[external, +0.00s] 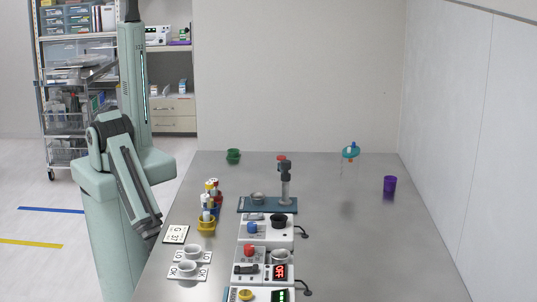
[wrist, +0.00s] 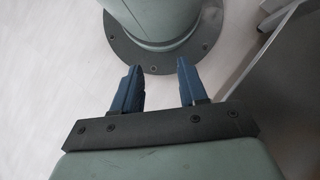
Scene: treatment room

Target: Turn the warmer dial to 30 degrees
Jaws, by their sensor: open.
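Several white units with dials stand in a row on the steel table (external: 340,240) in the external view. One has a blue knob (external: 252,228) and a black round part. The one nearer the camera has a red knob (external: 249,250) and a lit red display (external: 280,272). The nearest has a yellow knob (external: 245,294) and a green display (external: 281,296), cut by the frame edge. I cannot tell which is the warmer dial, nor read its setting. My gripper (wrist: 158,66) is open and empty in the wrist view, over the floor, away from the units.
A card with markings (external: 176,234), white cups (external: 192,251), a yellow holder with tubes (external: 206,222) and a stand on a blue base (external: 267,205) are left of or near the units. A green cup (external: 233,156) and purple cup (external: 390,184) stand farther off. The table's right side is mostly clear.

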